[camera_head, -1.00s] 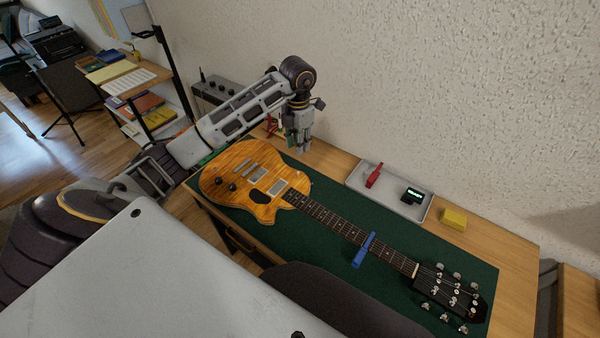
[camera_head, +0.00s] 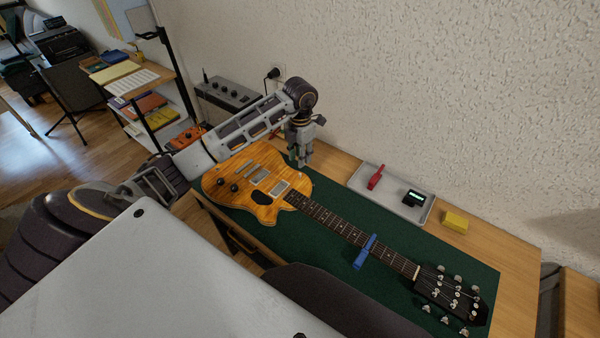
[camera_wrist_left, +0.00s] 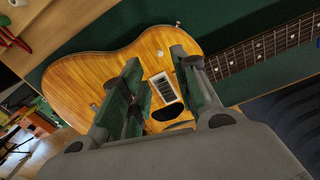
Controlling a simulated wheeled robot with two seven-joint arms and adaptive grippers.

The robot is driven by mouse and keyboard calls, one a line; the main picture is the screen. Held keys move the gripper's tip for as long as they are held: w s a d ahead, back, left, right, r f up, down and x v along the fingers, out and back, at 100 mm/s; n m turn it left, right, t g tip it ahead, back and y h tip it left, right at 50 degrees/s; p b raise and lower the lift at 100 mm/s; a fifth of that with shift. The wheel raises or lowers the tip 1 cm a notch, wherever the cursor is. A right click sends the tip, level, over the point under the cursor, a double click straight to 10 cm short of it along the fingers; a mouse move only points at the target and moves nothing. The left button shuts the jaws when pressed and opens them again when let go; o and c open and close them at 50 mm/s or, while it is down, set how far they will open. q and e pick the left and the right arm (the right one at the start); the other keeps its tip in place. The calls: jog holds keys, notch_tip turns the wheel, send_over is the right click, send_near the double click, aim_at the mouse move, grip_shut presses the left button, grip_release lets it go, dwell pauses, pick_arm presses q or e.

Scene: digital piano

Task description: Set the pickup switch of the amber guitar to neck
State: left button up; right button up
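The amber guitar (camera_head: 262,207) lies face up on a green mat (camera_head: 335,250), its neck pointing to the lower right. It fills much of the left wrist view (camera_wrist_left: 80,85), with a metal pickup (camera_wrist_left: 163,88) and a dark oval plate (camera_wrist_left: 181,126) showing. I cannot make out the pickup switch for certain; my fingers cover part of the body. My left gripper (camera_head: 299,160) points down over the far edge of the guitar body, near the neck joint. In the left wrist view its two fingers (camera_wrist_left: 157,60) are apart with nothing held between them. My right gripper is not in view.
A grey tray (camera_head: 412,212) behind the guitar holds a red tool (camera_head: 375,177) and a small black device (camera_head: 413,198). A yellow block (camera_head: 455,221) is beside it. The wall is close behind the table.

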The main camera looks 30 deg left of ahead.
aim_at(300, 176)
pick_arm(q)
notch_tip(300, 176, down, 7)
jog(key=shift+r, duration=0.1)
jog(key=shift+f, duration=1)
jog(key=shift+c, duration=0.6)
grip_shut()
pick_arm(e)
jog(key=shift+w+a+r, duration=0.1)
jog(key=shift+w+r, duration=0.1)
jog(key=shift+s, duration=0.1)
